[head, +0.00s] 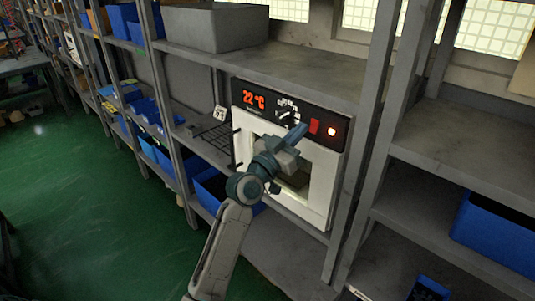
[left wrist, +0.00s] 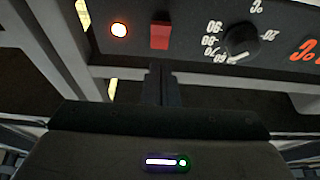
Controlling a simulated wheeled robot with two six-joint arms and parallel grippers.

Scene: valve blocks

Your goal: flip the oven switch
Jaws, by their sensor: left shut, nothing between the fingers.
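The white oven (head: 326,185) sits on a grey shelf in the head view, its black control panel facing me. The red oven switch (head: 314,127) is on the panel, between the dial (head: 284,113) and a lit orange-red lamp (head: 331,131). My left gripper (head: 302,128) is shut and empty, its tips in front of the panel just left of the switch. In the left wrist view the red switch (left wrist: 160,36) shows just above the shut fingers (left wrist: 164,80). I cannot tell whether they touch. My right gripper is not in view.
The display (head: 253,99) reads 22 °C. A black wire rack (head: 215,138) stands left of the oven. A grey bin (head: 216,27) sits on the shelf above. Shelf posts (head: 365,120) flank the oven. A blue bin (head: 497,232) is at right. Green floor is open at left.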

